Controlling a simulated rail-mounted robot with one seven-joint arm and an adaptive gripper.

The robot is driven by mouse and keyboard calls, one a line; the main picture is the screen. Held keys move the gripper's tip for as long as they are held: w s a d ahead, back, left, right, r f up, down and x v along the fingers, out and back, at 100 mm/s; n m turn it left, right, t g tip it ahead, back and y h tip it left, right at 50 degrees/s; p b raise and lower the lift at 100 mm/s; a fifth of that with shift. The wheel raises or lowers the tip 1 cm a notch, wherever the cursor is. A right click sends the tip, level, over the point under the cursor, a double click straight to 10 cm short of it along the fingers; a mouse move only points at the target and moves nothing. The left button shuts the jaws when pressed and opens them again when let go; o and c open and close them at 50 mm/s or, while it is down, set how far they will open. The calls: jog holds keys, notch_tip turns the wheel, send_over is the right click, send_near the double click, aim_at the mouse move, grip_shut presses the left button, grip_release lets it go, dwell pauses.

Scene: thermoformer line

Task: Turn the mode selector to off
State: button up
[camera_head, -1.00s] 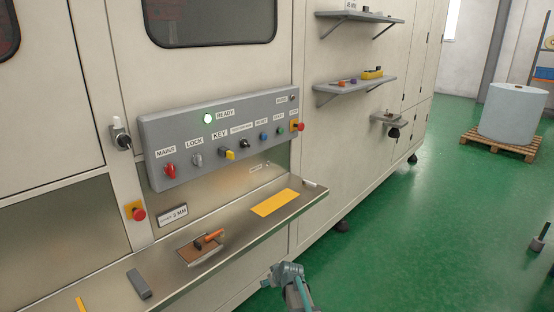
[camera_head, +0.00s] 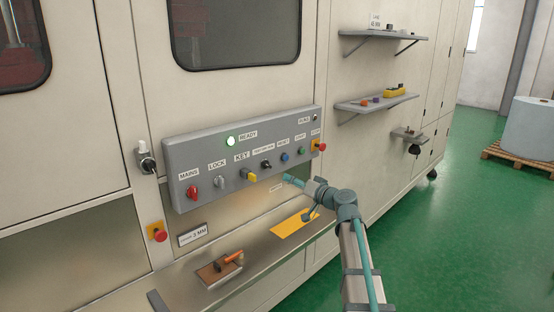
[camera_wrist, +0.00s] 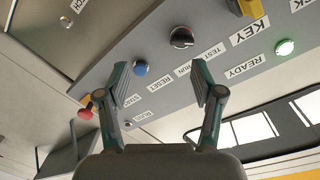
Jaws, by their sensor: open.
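The mode selector is a black round knob (camera_head: 266,165) on the grey control panel (camera_head: 210,160), between the yellow key switch and the blue RESET button. In the wrist view the same knob (camera_wrist: 181,37) shows its pale pointer line, with a label beside it that reads TEST and RUN. My gripper (camera_wrist: 160,78) is open and empty; the knob lies beyond and above its fingertips, apart from them. In the head view my gripper (camera_head: 290,179) is just below and right of the knob, in front of the panel's lower edge.
The yellow key switch (camera_head: 249,175), blue RESET button (camera_head: 284,157) and green button (camera_head: 301,151) sit close to the knob. A red stop button (camera_head: 320,146) is at the panel's right end. Below, a metal ledge (camera_head: 262,262) holds an orange-handled tool (camera_head: 230,260) and a yellow sheet.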

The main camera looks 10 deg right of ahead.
aim_at(269, 166)
jog(key=shift+y, duration=0.6)
jog(key=w+a+r+p, duration=0.1)
jog(key=w+a, duration=0.1)
jog(key=w, duration=0.1)
jog(key=w+a+p, duration=0.1)
jog(key=w+a, duration=0.2)
jog(key=w+a+r+p, duration=0.1)
jog(key=w+a, duration=0.1)
jog(key=shift+w+a+r, duration=0.15)
jog(key=shift+w+r, duration=0.15)
jog(key=shift+w, duration=0.1)
jog(key=c, duration=1.1)
